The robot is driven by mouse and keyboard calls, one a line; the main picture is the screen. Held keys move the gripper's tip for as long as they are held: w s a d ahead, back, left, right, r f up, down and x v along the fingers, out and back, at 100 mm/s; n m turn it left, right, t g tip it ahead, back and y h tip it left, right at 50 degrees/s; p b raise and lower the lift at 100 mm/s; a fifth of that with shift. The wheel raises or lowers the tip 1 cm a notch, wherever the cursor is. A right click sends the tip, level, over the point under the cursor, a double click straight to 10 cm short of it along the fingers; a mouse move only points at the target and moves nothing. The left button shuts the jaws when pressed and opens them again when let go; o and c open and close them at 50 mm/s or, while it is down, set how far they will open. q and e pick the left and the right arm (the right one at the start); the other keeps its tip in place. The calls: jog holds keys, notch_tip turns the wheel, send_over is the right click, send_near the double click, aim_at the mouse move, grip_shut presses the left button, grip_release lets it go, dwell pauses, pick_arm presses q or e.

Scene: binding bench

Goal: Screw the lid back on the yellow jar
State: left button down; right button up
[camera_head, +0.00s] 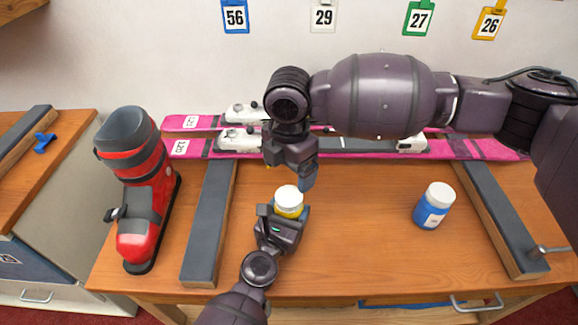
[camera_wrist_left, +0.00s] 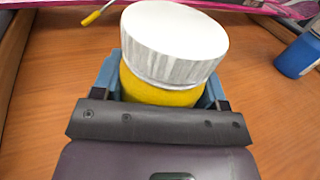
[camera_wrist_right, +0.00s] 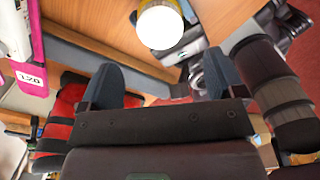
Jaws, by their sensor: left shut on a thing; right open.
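The yellow jar (camera_head: 288,209) stands upright on the bench between the fingers of my left gripper (camera_head: 283,218), which is shut on it. Its white lid (camera_head: 289,193) sits on top of the jar. In the left wrist view the ribbed lid (camera_wrist_left: 172,45) covers the mouth above the yellow body (camera_wrist_left: 160,92); I cannot tell how tight it is. My right gripper (camera_head: 293,172) is open and empty, above and behind the jar. In the right wrist view the lid (camera_wrist_right: 160,27) shows beyond the open fingers, apart from them.
A blue jar with a white lid (camera_head: 434,206) stands to the right. A red ski boot (camera_head: 140,195) stands at the left. Pink skis (camera_head: 340,147) lie along the back. Grey-topped bars (camera_head: 208,225) flank the work area. The bench front is mostly clear.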

aim_at(289, 195)
dwell(0.4)
jog(key=shift+f, duration=4)
jog(key=shift+c, duration=0.3)
jog(key=c, duration=0.9)
jog(key=o, duration=1.1)
jog(key=shift+c, duration=0.2)
jog(key=shift+r, duration=0.1)
